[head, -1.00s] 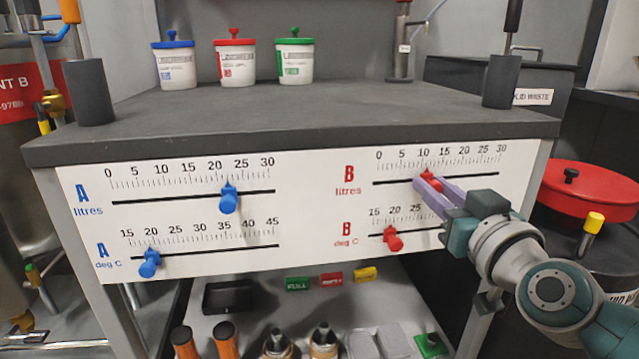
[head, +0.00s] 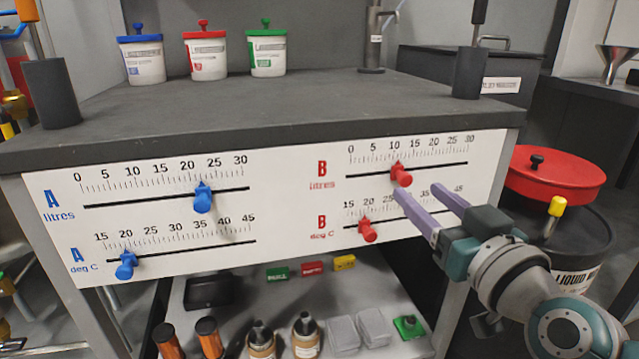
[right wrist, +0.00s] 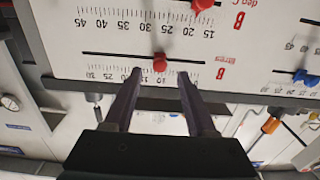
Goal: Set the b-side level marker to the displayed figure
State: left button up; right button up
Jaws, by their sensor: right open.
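The B litres marker (head: 402,175) is a red slider knob on a black slot in the white panel (head: 285,200), near 10 on its 0–30 scale. The red B deg C marker (head: 368,230) sits lower, near 20. My right gripper (head: 418,190) is open and empty just in front of the panel, its two lilac fingers below and right of the B litres marker. In the right wrist view, upside down, the B litres marker (right wrist: 160,62) shows just beyond the open fingertips, between them and apart. My left gripper is not in view. No separate display of a figure is visible.
Blue A litres (head: 202,197) and A deg C (head: 126,265) markers are on the panel's left half. The dark tabletop (head: 270,115) overhangs above, with lidded tubs at the back. A shelf with bottles is below. A red-lidded drum (head: 558,175) stands right.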

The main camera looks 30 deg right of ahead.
jog(key=shift+p+v, duration=0.3)
jog(key=shift+v, duration=2)
